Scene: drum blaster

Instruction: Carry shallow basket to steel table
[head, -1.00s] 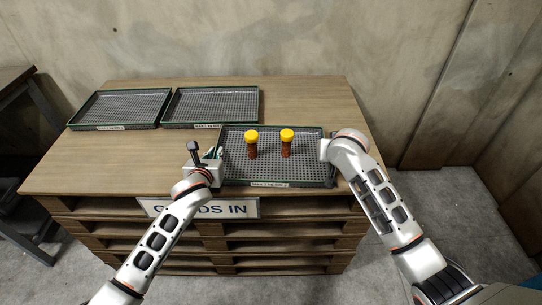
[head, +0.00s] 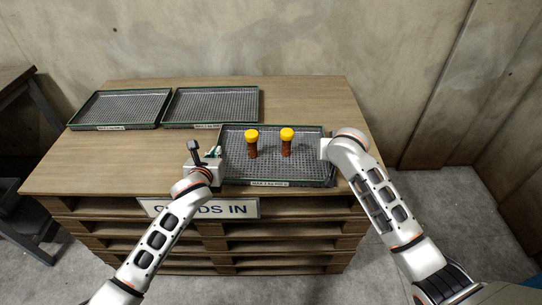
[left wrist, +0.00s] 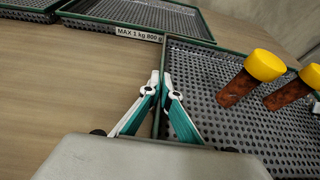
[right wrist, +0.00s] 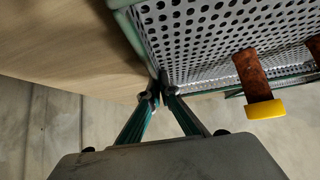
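The shallow basket (head: 270,173) is a dark perforated tray with a green rim, at the front right of the wooden pallet-stack top. Two amber bottles with yellow caps (head: 252,135) (head: 287,134) stand in it. My left gripper (head: 215,153) is at the basket's left wall; in the left wrist view its fingertips (left wrist: 161,78) close on the rim from both sides. My right gripper is at the right wall, its fingers mostly hidden in the head view. In the right wrist view its fingertips (right wrist: 159,82) close on the rim near a corner.
Two similar empty trays (head: 118,126) (head: 211,123) lie at the back left of the pallet top (head: 110,165). A "GOODS IN" sign (head: 232,208) hangs on its front. A dark table (head: 14,80) stands at the left edge. A concrete wall is behind.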

